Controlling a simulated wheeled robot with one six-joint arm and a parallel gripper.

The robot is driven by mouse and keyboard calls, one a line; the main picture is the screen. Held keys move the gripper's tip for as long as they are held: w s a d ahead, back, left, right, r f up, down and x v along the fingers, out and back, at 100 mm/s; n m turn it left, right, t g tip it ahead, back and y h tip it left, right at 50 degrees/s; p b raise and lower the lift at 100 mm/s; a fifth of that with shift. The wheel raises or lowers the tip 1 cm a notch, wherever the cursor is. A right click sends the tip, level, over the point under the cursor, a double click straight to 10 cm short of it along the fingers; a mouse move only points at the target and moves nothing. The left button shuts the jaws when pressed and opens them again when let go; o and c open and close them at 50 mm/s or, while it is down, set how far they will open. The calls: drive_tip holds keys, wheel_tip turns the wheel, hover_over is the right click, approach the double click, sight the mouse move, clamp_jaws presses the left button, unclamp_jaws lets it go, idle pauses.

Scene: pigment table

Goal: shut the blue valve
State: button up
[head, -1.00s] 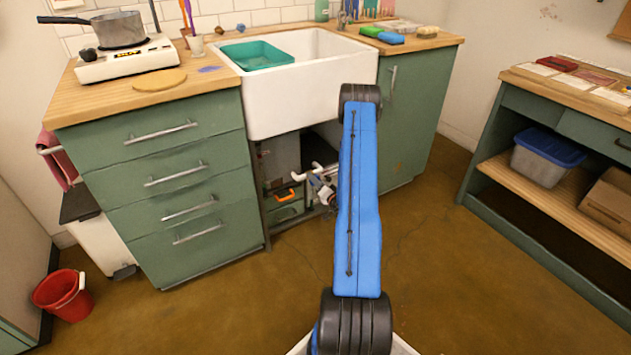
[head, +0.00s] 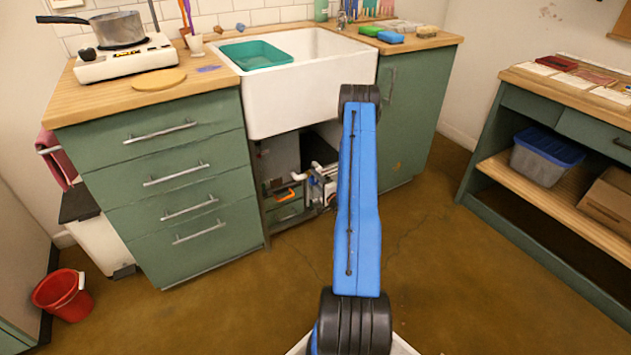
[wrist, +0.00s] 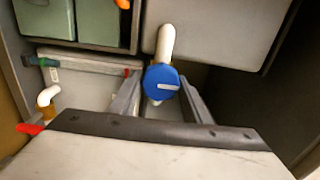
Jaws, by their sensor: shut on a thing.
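The blue valve (wrist: 160,74) is a round blue knob with a white bar mark on its face, in the middle of the wrist view. The mark lies nearly level in the picture, crosswise to the white pipe (wrist: 166,40) that rises behind the knob. My gripper (wrist: 160,84) has one finger on each side of the knob and is shut on it. In the head view, my gripper (head: 322,182) is in the open space under the sink, partly hidden by my blue arm. The blue knob cannot be made out there.
In the wrist view, a white pipe elbow (wrist: 47,96), a red handle (wrist: 30,128) and a teal handle (wrist: 40,62) lie to the left. A green box (wrist: 101,20) stands behind. The white sink (head: 305,95) is above, with drawers (head: 165,185) to the left.

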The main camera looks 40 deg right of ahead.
drive_tip(key=shift+f, duration=0.1)
idle(0.4)
drive_tip(key=o, duration=1)
drive_tip(key=v, duration=1.7)
drive_tip(key=shift+s+a, duration=0.15)
drive_tip(key=shift+s, duration=0.05)
